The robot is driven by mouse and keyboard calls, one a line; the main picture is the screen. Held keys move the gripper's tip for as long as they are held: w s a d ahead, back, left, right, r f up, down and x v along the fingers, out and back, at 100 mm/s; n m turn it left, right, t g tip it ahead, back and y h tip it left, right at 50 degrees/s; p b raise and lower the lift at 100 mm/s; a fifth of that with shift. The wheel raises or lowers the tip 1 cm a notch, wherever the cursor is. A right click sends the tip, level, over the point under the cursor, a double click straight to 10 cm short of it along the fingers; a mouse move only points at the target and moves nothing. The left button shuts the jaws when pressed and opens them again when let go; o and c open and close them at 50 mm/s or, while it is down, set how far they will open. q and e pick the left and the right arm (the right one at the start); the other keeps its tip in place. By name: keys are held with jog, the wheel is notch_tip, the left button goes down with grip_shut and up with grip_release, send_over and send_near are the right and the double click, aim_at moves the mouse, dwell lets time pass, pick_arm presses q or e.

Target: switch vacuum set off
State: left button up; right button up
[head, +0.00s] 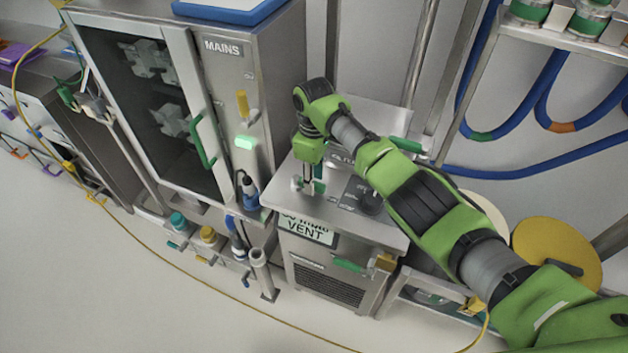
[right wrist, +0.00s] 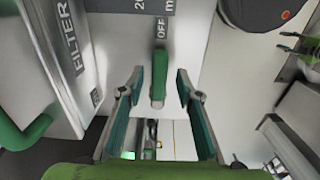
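A green lever handle (right wrist: 158,80) shows in the right wrist view, on a light panel below a plate marked OFF (right wrist: 161,28). My right gripper (right wrist: 159,74) is open, one teal-padded finger on each side of the handle, with visible gaps to both. In the head view my right gripper (head: 309,185) points down at the top of a steel unit (head: 385,232), close above it. The unit carries a sign reading VENT (head: 306,229). The arm and gripper hide part of its top, and the lever is too small there to make out clearly. My left gripper is not in view.
A steel cabinet marked MAINS (head: 224,47) with a glass door and green handle (head: 206,140) stands left of the unit. Blue hoses (head: 500,170) hang behind at right. Pale floor (head: 120,280) is open in front, crossed by a yellow cable.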

notch_tip(320, 180, up, 11)
dwell(0.3)
jog(key=shift+s+f, duration=0.1)
jog(key=shift+f, duration=0.1)
